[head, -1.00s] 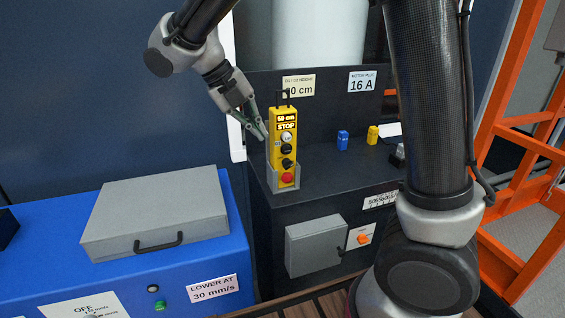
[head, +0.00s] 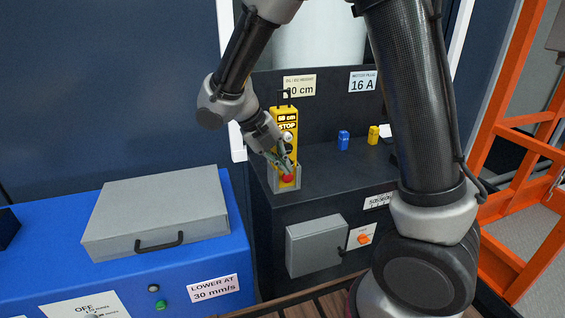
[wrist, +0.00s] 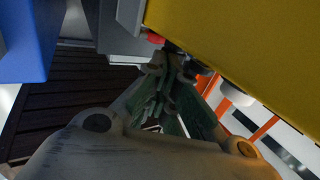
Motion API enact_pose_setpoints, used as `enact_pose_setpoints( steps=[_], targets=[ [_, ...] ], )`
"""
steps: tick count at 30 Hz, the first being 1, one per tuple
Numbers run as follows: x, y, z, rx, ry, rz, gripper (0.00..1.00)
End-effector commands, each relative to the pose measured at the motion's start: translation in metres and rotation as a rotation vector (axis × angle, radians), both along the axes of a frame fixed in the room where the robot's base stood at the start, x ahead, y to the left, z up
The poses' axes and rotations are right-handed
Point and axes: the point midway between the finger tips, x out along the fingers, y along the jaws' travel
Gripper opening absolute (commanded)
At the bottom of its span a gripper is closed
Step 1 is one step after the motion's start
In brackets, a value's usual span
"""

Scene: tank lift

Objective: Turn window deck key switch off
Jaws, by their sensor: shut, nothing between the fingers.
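An OFF plate (head: 85,306) lies on the front left blue cabinet; a small part on it is cut off by the lower edge, so I cannot tell whether it is the key switch or how it is set. A yellow pendant (head: 277,128) marked STOP stands upright in a grey holder (head: 271,180) on the dark deck. My gripper (head: 287,171) is shut and empty, its fingertips in front of the pendant's lower part by the red button (head: 287,178). In the wrist view the fingertips (wrist: 172,58) are close to the red button (wrist: 155,38); contact cannot be told.
A grey case (head: 155,212) lies on the blue cabinet (head: 235,235). An orange frame (head: 515,145) stands right.

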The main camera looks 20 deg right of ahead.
Motion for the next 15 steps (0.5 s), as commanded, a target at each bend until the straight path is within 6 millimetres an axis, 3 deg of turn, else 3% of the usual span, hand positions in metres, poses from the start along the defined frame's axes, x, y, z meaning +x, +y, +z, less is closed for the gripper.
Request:
enact_pose_setpoints(
  steps=[15],
  targets=[
    [-0.0001,-0.0002,-0.0044,-0.060,0.002,0.000,0.00]
  ],
)
